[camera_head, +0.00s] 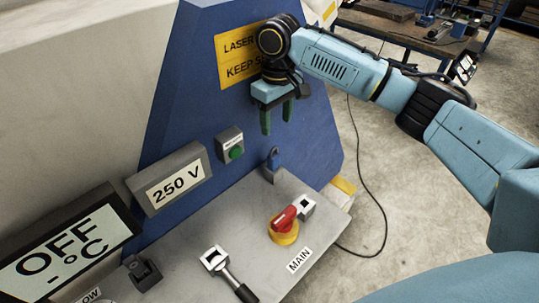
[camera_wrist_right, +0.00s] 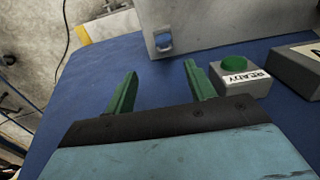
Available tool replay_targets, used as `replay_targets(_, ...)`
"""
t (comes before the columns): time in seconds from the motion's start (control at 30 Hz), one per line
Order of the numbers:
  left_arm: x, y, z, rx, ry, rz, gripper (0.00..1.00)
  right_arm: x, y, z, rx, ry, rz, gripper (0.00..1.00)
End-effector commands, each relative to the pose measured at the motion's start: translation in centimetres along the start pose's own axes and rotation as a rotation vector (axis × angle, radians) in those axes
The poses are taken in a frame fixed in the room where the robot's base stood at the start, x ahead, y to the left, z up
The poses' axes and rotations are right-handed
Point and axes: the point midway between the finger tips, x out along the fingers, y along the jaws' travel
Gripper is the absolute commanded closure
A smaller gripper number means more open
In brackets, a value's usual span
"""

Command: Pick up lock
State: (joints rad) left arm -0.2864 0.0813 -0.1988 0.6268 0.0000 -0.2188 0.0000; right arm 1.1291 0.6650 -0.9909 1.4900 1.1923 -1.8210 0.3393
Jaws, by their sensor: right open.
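A small blue padlock (camera_head: 273,160) stands at the back edge of the grey panel, against the blue machine face. It also shows in the right wrist view (camera_wrist_right: 163,42), ahead of and between my fingers. My right gripper (camera_head: 277,117) has green fingers pointing down and is above the lock, apart from it. In the right wrist view the right gripper (camera_wrist_right: 160,85) is open with nothing between its fingers. My left gripper is not in view.
The grey panel (camera_head: 215,230) carries a red and yellow MAIN switch (camera_head: 283,225) and a black-handled lever (camera_head: 230,275). A green READY button (camera_head: 236,153) and a 250 V display (camera_head: 178,183) sit left of the lock. A cable lies on the floor at right.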

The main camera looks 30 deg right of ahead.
Motion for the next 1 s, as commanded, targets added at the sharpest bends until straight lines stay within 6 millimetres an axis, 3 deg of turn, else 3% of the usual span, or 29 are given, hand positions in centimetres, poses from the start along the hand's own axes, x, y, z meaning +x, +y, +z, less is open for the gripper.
replay_targets(0.1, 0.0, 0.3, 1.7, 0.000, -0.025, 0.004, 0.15, 2.4, -0.1, 0.1, 0.000, -0.006, -0.002, 0.45)
replay_targets(0.27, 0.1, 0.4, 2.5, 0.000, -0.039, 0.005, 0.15, 5.4, -0.1, 0.1, 0.001, -0.003, -0.001, 0.45)
replay_targets(0.57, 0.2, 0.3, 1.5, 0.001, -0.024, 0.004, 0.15, 8.0, -0.2, 0.0, 0.001, -0.002, -0.001, 0.45)
replay_targets(0.83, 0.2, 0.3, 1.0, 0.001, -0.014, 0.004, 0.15, 11.9, -0.8, -0.2, 0.001, -0.002, -0.001, 0.45)
replay_targets(1.0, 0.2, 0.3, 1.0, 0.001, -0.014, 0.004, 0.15, 12.7, -0.7, -0.2, 0.001, 0.000, 0.000, 0.45)
